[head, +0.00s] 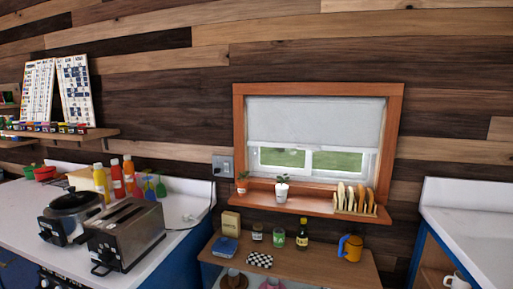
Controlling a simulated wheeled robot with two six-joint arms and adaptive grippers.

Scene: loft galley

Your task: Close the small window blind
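In the head view a small window with an orange-brown wooden frame (397,110) is set in the plank wall, right of centre. Its white roller blind (315,121) hangs over about the upper half or a little more. Below the blind's bottom edge, white window bars and green outside show through the bare glass (335,161). No cord or handle can be made out on the blind. Neither my left nor my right gripper is in view.
A lower wooden shelf (300,262) holds jars, a bottle and a yellow mug (351,248). Counters stand left, with a toaster (124,235), and right (470,225).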

